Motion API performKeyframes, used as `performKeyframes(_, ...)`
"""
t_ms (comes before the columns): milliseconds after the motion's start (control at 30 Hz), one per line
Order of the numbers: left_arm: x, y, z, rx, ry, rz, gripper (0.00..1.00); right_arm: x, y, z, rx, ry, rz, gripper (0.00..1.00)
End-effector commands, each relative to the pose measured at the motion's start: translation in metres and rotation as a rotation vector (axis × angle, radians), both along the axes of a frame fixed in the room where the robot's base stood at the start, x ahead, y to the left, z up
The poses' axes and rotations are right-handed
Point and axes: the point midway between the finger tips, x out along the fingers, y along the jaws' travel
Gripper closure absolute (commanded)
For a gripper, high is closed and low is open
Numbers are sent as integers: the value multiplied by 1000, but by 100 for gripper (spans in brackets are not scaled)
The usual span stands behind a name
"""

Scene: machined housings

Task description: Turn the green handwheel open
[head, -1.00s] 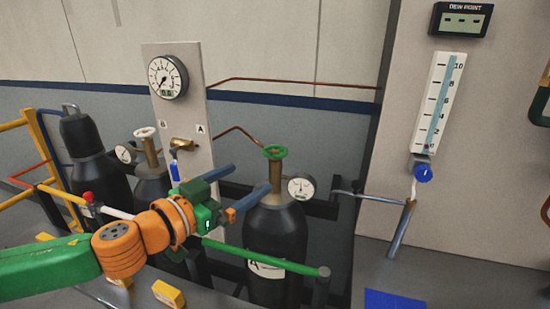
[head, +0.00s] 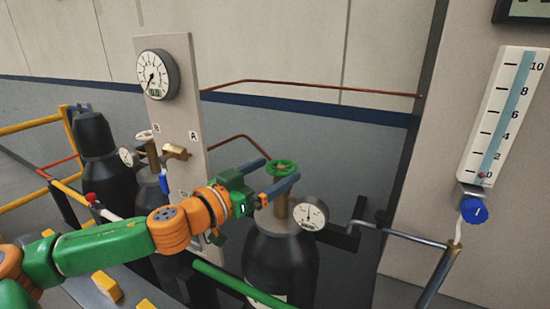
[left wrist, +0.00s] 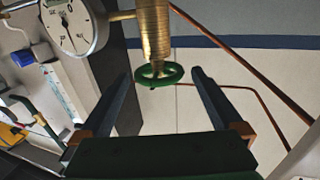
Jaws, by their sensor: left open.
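The green handwheel (head: 283,168) sits on top of the brass valve of the dark cylinder (head: 280,262) at the middle of the head view. In the left wrist view the handwheel (left wrist: 159,74) shows on the brass valve stem (left wrist: 153,32), between and just beyond my finger tips. My left gripper (head: 278,175) is open, its two blue-grey fingers reaching toward the handwheel from the left. In the left wrist view the fingers (left wrist: 161,80) stand apart with nothing held. Whether a finger touches the wheel cannot be told. My right gripper is not in view.
A small gauge (head: 310,213) sits right of the valve. A panel (head: 185,110) with a large gauge (head: 158,75) stands behind left. A green rail (head: 240,287) runs in front of the cylinder. A flow meter (head: 503,117) with a blue knob (head: 474,211) is at right.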

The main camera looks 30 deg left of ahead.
Motion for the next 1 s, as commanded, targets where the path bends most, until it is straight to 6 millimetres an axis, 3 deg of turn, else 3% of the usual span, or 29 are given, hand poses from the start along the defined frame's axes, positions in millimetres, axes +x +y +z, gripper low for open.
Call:
performKeyframes(100,7,-2,1,0,1,-1,0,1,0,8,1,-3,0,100)
performKeyframes(400,9,-3,-2,3,1,0,0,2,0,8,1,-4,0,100)
performKeyframes(467,9,-3,-2,3,1,0,14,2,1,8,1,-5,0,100)
performKeyframes(700,9,-3,-2,3,1,0,75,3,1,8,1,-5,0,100)
performKeyframes(1000,9,-5,-2,0,1,48,75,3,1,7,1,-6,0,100)
